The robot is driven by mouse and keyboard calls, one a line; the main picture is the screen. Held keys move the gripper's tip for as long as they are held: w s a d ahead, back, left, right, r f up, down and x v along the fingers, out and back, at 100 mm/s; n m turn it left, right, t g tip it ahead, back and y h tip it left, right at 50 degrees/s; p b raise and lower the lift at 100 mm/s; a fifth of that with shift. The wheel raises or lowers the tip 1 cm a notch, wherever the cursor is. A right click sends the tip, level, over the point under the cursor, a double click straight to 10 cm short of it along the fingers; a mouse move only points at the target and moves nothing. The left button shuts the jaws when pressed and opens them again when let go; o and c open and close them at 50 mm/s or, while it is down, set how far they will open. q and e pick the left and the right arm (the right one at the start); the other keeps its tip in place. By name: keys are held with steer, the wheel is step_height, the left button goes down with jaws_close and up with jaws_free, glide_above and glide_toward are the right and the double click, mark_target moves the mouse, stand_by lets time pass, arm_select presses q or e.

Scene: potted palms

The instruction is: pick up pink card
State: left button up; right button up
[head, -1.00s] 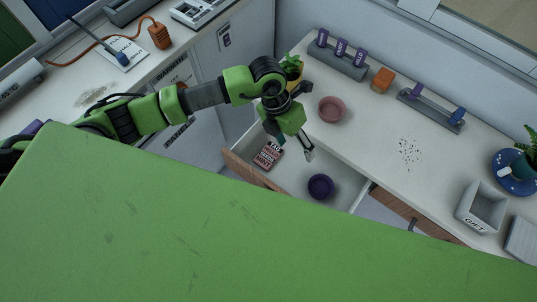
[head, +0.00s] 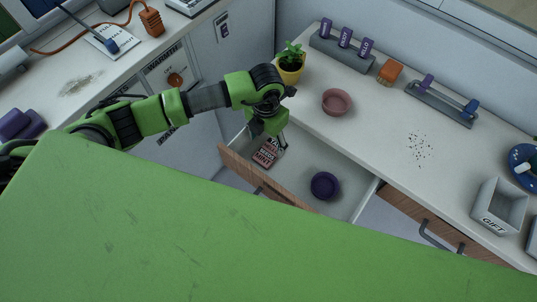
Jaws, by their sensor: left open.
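A pinkish-red card (head: 265,155) with dark and light lettering lies in the left part of the open drawer (head: 337,166). My left gripper (head: 284,143) points down over the drawer, just right of and above the card. It is open, with no object seen between its fingers. The gripper partly covers the card's upper edge, and I cannot tell whether it touches the card. My right gripper is out of view.
A dark purple bowl (head: 325,186) sits in the same drawer, right of the card. On the counter above stand a pink bowl (head: 337,102), a yellow potted plant (head: 290,66) and a grey GIFT box (head: 499,207). A large green surface (head: 200,225) fills the foreground.

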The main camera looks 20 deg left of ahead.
mark_target(268, 152)
arm_select(q)
steer(key=f+b, duration=0.2)
steer(key=f, duration=0.1)
steer(key=f+b, duration=0.1)
steer(key=f, duration=0.1)
steer(key=shift+d, duration=0.3)
steer(key=shift+r, duration=0.1)
steer(key=c, duration=1.2)
steer(key=shift+r, duration=0.1)
